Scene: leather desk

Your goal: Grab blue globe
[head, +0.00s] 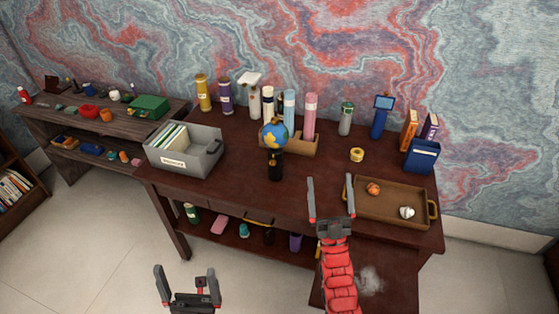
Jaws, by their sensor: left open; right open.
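The blue globe (273,135) has yellow land patches. It appears above a black object (275,166) near the front middle of the dark red desk (235,160); I cannot tell whether that is its stand or a separate thing. My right gripper (331,182) is open and empty, to the right of the globe and nearer the desk's front edge, its fingers pointing toward the back. My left gripper (187,271) is open and empty, low in front of the desk and well away from the globe.
A grey file box (206,158) stands left of the globe. A brown tray (385,216) with an orange ball and a pale item lies to the right.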

